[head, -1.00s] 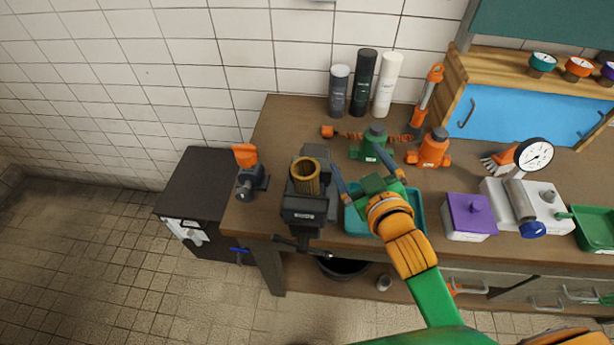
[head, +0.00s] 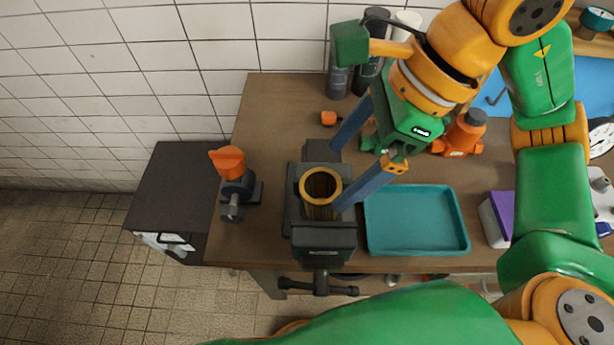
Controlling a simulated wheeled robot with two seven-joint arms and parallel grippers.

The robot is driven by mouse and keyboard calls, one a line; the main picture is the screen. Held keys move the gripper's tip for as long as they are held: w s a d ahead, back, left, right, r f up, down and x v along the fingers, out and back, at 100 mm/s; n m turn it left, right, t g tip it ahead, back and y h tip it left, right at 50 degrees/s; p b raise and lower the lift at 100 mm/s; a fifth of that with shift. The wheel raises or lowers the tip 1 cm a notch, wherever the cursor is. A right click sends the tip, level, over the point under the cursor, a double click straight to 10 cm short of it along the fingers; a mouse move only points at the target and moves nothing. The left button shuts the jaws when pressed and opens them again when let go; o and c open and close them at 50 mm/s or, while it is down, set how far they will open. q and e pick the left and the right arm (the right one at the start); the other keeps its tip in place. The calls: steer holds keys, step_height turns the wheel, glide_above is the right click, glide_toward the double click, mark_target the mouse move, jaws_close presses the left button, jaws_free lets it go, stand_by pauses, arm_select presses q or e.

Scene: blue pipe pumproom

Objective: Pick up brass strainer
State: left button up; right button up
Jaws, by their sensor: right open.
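The brass strainer (head: 321,187), a hollow brass cylinder with an open round top, stands upright in the dark vise (head: 322,236) near the bench's front edge. My right gripper (head: 336,178) is open, with its blue fingers reaching down-left from the green body. The near finger's tip is beside the strainer's right side and overlaps it in the picture; the far finger's tip is behind and right of the rim. I cannot tell whether either touches it. My left gripper is not in view.
An empty teal tray (head: 416,220) lies right of the vise. An orange-topped valve (head: 234,182) stands left of it. Bottles (head: 368,72) and an orange fitting (head: 461,136) are behind. A purple-lidded box (head: 499,218) is partly hidden by my arm. Bare bench lies behind the valve.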

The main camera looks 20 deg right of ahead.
mark_target(323, 187)
steer(key=p+x, duration=0.2)
steer(key=x, duration=0.1)
steer(key=shift+s+a+f, duration=0.2)
steer(key=shift+s+a, duration=0.05)
steer(key=shift+s, duration=0.1)
steer(key=shift+w+a+f, duration=0.2)
steer(key=shift+w+f, duration=0.05)
steer(key=shift+f, duration=0.35)
steer(key=shift+w+a+f, duration=0.2)
steer(key=shift+w+f, duration=0.05)
steer(key=shift+f, duration=0.35)
steer(key=shift+w+f, duration=0.1)
steer(key=c, duration=0.7)
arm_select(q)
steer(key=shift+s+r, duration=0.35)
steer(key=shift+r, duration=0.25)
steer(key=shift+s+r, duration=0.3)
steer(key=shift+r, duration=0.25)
arm_select(e)
steer(key=c, duration=0.8)
